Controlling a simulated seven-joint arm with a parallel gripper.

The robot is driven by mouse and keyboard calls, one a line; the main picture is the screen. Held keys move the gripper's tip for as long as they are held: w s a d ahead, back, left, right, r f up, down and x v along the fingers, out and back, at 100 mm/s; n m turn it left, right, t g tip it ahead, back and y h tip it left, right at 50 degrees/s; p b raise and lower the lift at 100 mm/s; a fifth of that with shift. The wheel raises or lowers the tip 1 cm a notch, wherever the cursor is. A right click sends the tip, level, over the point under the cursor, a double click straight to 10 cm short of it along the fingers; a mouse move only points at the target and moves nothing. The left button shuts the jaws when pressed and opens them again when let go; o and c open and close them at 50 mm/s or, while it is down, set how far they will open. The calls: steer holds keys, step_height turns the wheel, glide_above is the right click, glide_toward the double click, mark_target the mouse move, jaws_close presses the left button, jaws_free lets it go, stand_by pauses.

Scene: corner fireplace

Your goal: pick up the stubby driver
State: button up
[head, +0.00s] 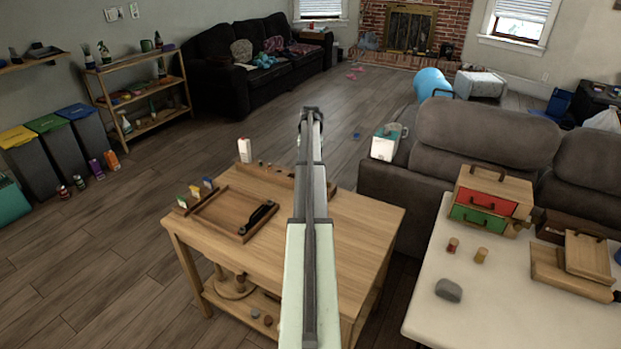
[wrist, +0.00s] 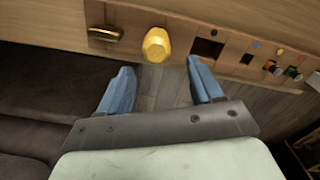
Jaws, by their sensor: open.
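In the wrist view a short yellow faceted handle (wrist: 156,44), which looks like the stubby driver, stands in a wooden rack (wrist: 222,62). Only its handle shows; any shaft is hidden. My gripper (wrist: 162,78) is open and empty, its two blue fingers apart. The yellow handle appears beyond the fingertips, between their lines and nearer the left finger; the fingers do not touch it. In the head view my arm covers part of the wooden table, and the rack (head: 268,174) shows along its far edge. I cannot make out the yellow handle there.
A brass-coloured piece (wrist: 104,34) sits left of the handle, and square holes and small coloured pieces lie right. On the table (head: 350,235) is a wooden tray (head: 208,213) with a black tool. A grey sofa (head: 470,150) and a white table (head: 490,310) stand right.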

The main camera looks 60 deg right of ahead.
steer(key=shift+s+a+f, duration=0.1)
steer(key=shift+a+f, duration=0.05)
steer(key=shift+f, duration=0.8)
steer(key=shift+s+a+f, duration=0.1)
steer(key=shift+a+f, duration=0.05)
steer(key=shift+f, duration=0.8)
steer(key=shift+s+a+f, duration=0.1)
steer(key=shift+a+f, duration=0.05)
steer(key=shift+f, duration=0.8)
steer(key=shift+c, duration=0.5)
steer(key=c, duration=0.8)
steer(key=shift+c, duration=0.2)
steer(key=shift+r, duration=0.15)
